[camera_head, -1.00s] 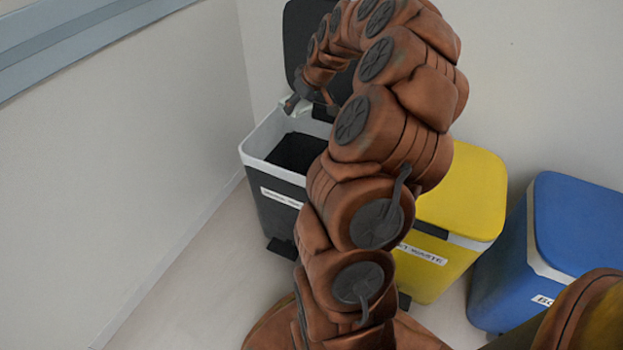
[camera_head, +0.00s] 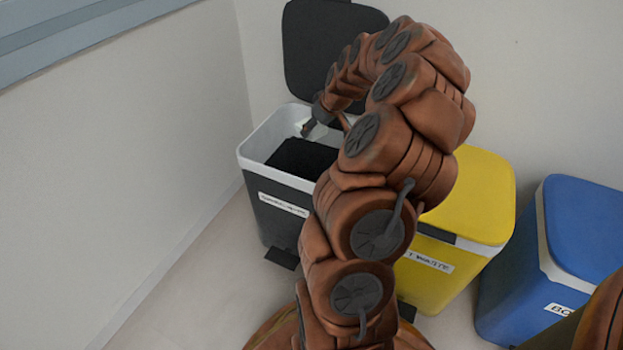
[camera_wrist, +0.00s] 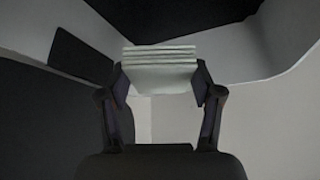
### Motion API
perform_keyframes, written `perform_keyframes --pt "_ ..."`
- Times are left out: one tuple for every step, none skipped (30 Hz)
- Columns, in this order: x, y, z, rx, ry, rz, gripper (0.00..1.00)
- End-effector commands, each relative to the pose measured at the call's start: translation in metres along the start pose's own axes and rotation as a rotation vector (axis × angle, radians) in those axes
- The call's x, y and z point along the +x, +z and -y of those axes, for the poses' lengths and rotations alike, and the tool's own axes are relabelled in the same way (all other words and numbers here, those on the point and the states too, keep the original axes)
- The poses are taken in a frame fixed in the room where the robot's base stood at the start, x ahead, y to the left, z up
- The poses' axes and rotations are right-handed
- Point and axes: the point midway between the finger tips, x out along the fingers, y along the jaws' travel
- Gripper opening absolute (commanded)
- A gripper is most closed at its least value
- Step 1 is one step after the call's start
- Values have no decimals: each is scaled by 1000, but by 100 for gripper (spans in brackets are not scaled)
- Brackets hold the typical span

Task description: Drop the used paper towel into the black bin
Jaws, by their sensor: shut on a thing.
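The black bin (camera_head: 262,224) stands open by the left wall, with a white rim and its dark lid (camera_head: 330,60) raised against the wall behind. My gripper (camera_head: 310,128) points down at the bin's opening, near its back right part. In the wrist view my gripper (camera_wrist: 160,88) is shut on the paper towel (camera_wrist: 160,68), a pale folded stack held between both fingertips. The bin's pale inner walls (camera_wrist: 235,52) lie around it in that view. In the head view the towel cannot be made out clearly, and my arm hides the bin's right side.
A yellow bin (camera_head: 478,195) with a closed lid stands right of the black bin, partly behind my arm. A blue bin (camera_head: 585,235) with a closed lid stands further right. Bare floor (camera_head: 190,290) lies at the front left, beside the wall.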

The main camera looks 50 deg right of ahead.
Motion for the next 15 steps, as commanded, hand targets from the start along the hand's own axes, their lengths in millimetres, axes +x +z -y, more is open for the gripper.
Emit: perform_keyframes --pt "7 4 0 1 -1 1 27" --pt "9 5 0 1 0 1 27" --pt "11 6 0 0 1 0 27" --pt "13 7 0 0 1 -1 27" --pt "14 8 -1 0 1 -1 27" --pt "15 8 -1 0 2 -1 27" --pt "16 8 -1 0 2 -2 27" --pt "16 8 -1 0 2 -2 27" --pt "16 8 -1 0 3 -2 27" --pt "16 8 -1 -1 3 -2 27" --pt "16 8 -1 -1 3 -3 27" --pt "16 8 -1 -1 3 -3 27" --pt "16 8 -1 -1 3 -3 27" --pt "15 8 -1 -1 3 -3 27" --pt "15 8 -1 -1 2 -2 66"
